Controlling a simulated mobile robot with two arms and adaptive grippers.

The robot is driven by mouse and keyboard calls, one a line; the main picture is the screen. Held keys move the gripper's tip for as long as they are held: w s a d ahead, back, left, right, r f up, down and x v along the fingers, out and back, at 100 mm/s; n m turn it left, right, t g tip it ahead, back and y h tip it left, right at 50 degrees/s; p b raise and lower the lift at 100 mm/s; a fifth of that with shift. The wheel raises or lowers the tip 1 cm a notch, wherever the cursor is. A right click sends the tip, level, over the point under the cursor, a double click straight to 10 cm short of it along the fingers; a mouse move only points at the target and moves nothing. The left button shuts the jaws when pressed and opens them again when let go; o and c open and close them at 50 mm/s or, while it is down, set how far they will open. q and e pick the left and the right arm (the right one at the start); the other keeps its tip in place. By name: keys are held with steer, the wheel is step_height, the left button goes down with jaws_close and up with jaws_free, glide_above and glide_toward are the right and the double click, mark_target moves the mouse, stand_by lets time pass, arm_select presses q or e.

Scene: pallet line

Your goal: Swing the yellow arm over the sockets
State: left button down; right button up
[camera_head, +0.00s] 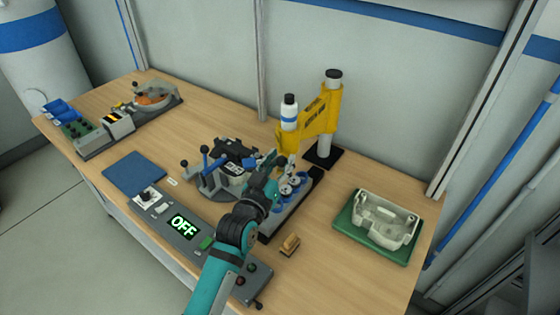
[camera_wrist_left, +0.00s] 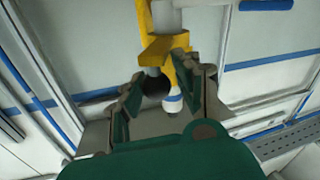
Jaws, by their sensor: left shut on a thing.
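The yellow arm (camera_head: 321,112) is mounted on a grey post with a black cap and carries a white cylinder with a blue band at its left end. The yellow arm also shows in the wrist view (camera_wrist_left: 160,48). My left gripper (camera_head: 279,162) is at the lower left end of the arm. In the wrist view my left gripper (camera_wrist_left: 158,84) has its fingers on both sides of a dark round knob (camera_wrist_left: 155,88) below the yellow part and is shut on it. The blue-ringed sockets (camera_head: 291,187) lie just below the gripper, partly hidden by my arm.
A grey control box with a green OFF display (camera_head: 184,226) lies front left. A green tray (camera_head: 345,221) with a pale housing is at right. A small wooden-topped piece (camera_head: 290,244) lies in front of the sockets. A blue mat (camera_head: 134,173) lies left.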

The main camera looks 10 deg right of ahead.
arm_select(q)
steer(key=shift+r, duration=0.2)
steer(key=c, duration=1.1)
jaws_free()
steer(key=shift+c, duration=0.2)
steer(key=shift+o, duration=0.6)
steer(key=shift+d+f, duration=0.1)
steer(key=shift+d, duration=0.05)
arm_select(e)
steer(key=shift+d, duration=0.5)
arm_select(q)
steer(key=shift+f, duration=0.1)
steer(key=shift+s+a, duration=0.3)
steer(key=shift+a, duration=0.05)
steer(key=v, duration=1.1)
arm_select(e)
steer(key=shift+a, duration=0.2)
arm_select(q)
steer(key=shift+s, duration=0.15)
